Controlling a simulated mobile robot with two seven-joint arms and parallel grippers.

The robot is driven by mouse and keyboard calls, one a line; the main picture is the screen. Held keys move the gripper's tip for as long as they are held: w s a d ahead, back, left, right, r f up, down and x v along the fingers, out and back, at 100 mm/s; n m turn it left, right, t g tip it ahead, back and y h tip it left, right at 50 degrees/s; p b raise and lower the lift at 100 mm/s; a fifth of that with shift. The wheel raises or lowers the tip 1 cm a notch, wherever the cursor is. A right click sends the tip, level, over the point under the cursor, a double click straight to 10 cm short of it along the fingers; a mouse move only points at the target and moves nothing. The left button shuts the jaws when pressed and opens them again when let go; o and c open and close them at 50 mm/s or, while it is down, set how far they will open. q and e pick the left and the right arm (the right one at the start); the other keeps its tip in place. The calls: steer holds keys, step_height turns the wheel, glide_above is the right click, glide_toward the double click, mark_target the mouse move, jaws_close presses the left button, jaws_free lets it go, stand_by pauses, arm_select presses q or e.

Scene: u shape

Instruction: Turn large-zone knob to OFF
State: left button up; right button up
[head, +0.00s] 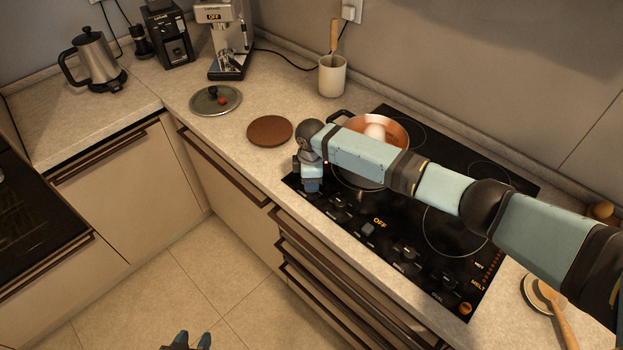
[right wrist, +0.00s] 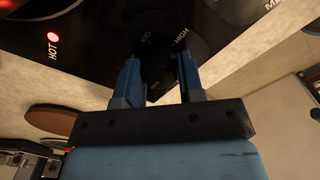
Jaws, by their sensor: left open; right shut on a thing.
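The black cooktop (head: 455,280) is set into the counter, with a row of dark knobs along its front edge. My right gripper (head: 311,187) is at the left end of that row, its fingers mostly hidden under the wrist. In the right wrist view, its two blue fingers (right wrist: 160,80) are shut on a dark knob (right wrist: 160,62), with MID and HIGH printed beside it. A red light next to HOT glows on the glass. Another knob (head: 369,230) stands below a lit OFF. My left gripper (head: 187,341) is open and empty at the bottom edge, above the floor.
A copper-coloured pan (head: 393,127) with pale contents sits on the cooktop, partly behind my right arm. A brown round mat (head: 270,131), a lid (head: 215,100) and a utensil crock (head: 333,76) stand on the counter. A wooden spoon (head: 560,315) lies at the right.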

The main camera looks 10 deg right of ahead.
steer(key=o, duration=0.9)
steer(key=shift+a, duration=0.1)
steer(key=shift+r, duration=0.15)
step_height(320, 180, up, 14)
steer(key=shift+f+b, duration=0.15)
steer(key=shift+b, duration=0.55)
